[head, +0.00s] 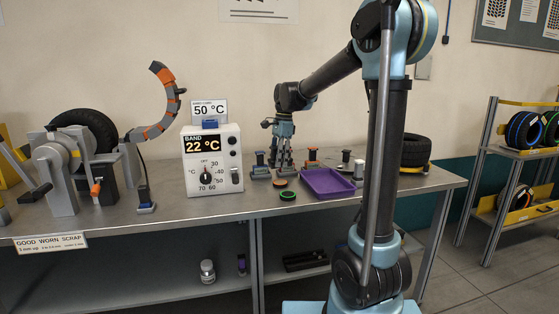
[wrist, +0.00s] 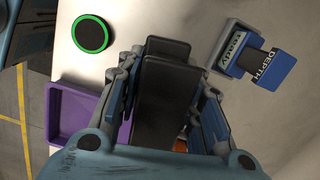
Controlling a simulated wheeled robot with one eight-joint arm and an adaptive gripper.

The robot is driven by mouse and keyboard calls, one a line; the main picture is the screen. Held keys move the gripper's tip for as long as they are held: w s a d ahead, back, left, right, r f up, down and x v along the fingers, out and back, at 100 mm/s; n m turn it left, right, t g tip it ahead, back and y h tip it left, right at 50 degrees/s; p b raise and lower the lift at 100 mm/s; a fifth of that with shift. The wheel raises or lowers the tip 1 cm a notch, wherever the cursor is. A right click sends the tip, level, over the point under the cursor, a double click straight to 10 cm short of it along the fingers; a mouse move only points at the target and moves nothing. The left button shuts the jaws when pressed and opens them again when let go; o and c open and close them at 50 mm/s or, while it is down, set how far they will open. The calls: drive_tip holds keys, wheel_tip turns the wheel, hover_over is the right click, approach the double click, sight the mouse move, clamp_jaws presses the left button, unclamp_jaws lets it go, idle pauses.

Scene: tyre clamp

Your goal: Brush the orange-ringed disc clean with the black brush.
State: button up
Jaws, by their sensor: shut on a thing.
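The orange-ringed disc (head: 280,183) lies on the bench in the head view, just below and left of my gripper (head: 285,168). In the wrist view my gripper (wrist: 165,75) is shut on the black brush (wrist: 162,105), a dark block between the fingers. The brush cannot be made out clearly in the head view. The disc is not clearly visible in the wrist view; the brush and fingers cover the middle. A patch of orange shows low between the fingers, and I cannot tell what it belongs to. Whether the brush touches the disc cannot be told.
A green-ringed disc (head: 287,195) lies in front of the orange one. A purple tray (head: 327,194) is to the right. A blue DEPTH gauge (wrist: 264,68) stands close by, left of my gripper in the head view. The temperature box (head: 213,160) is further left.

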sight(278, 182)
drive_tip(key=shift+f, duration=2.9)
drive_tip(key=shift+f, duration=0.4)
drive_tip(key=shift+d, duration=0.1)
drive_tip(key=shift+w+d, duration=0.2)
drive_tip(key=shift+d, duration=0.45)
drive_tip(key=shift+a, duration=0.15)
drive_tip(key=shift+s+a, duration=0.15)
drive_tip(key=shift+a, duration=0.1)
drive_tip(key=shift+a, duration=0.1)
drive_tip(key=shift+s+a, duration=0.1)
drive_tip(key=shift+a, duration=0.2)
drive_tip(key=shift+a, duration=0.2)
